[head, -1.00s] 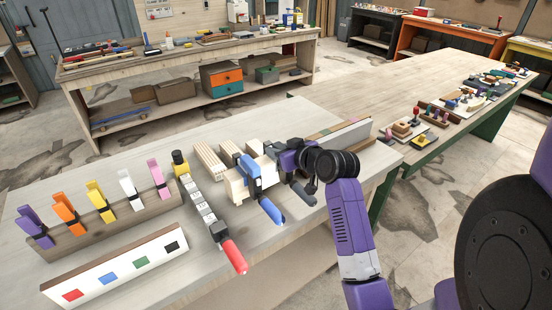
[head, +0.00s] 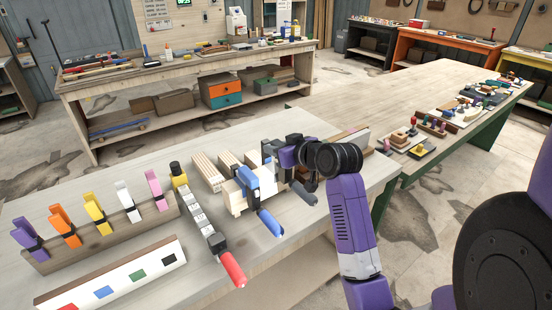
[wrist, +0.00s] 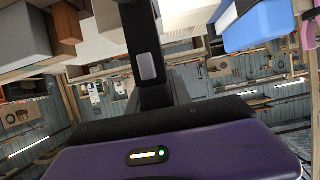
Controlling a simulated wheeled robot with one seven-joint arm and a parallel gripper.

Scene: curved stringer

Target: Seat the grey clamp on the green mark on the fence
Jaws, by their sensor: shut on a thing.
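My gripper (head: 284,157) is shut on the dark grey clamp, beside and slightly above the blocks on the near bench. The clamp's dark grey handle (head: 304,192) slants down below the gripper; my wrist hides part of the clamp. In the wrist view, the clamp's dark bar with a light grey pad (wrist: 150,66) rises from the gripper. The white-faced fence (head: 160,264) lies at the front left of the bench, away from the gripper. It carries red, blue, green and black marks; the green mark (head: 139,276) is bare.
A wooden rail (head: 105,238) holds purple, orange, yellow, white and pink clamps. Another board (head: 352,141) is partly hidden behind my wrist.

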